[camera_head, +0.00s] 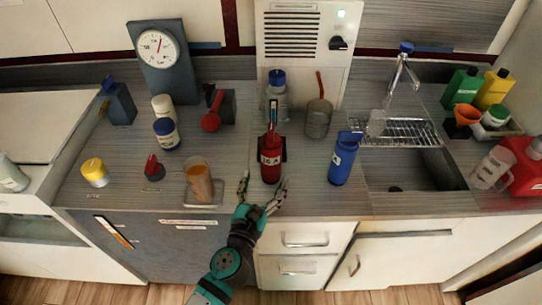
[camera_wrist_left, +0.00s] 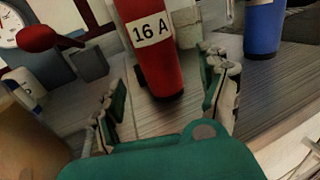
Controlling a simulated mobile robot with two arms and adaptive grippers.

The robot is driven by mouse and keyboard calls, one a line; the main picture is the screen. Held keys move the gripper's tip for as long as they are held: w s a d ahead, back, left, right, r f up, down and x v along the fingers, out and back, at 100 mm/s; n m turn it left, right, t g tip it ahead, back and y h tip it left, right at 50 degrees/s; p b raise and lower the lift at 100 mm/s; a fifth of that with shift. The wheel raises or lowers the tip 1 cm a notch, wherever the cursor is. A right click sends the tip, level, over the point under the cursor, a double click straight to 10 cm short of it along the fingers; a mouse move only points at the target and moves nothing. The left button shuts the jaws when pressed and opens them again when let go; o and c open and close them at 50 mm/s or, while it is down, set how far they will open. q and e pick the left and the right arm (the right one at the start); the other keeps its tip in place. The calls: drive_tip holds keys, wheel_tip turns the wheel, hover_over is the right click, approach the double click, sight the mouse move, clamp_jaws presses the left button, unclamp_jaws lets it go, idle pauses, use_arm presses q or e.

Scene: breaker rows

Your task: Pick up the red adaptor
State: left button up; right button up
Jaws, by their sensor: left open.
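The red adaptor (camera_head: 270,158) stands upright on the counter, a red cylinder with a white label and a dark part behind its top. In the left wrist view the red adaptor (camera_wrist_left: 155,60) shows its label "16 A" and stands ahead, between the lines of the two fingers. My left gripper (camera_head: 262,194) is open at the counter's front edge, just in front of the adaptor's base. In the left wrist view the fingers of my left gripper (camera_wrist_left: 165,95) are spread apart with nothing between the tips that I can see gripped. My right gripper does not show.
A blue cylinder (camera_head: 342,160) labelled similarly stands to the right, before the sink (camera_head: 415,172). A brown cup (camera_head: 199,182) on a tray stands to the left. A metal pot (camera_head: 318,120) and a blue-capped jar (camera_head: 277,95) stand behind. Drawers lie below the front edge.

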sight(268, 173)
use_arm(q)
drive_tip(key=x, duration=0.6)
drive_tip(key=shift+w+f, duration=0.15)
drive_tip(key=shift+w, duration=0.1)
drive_tip(key=shift+s, duration=0.1)
drive_tip(key=shift+c, duration=1.1)
clamp_jaws()
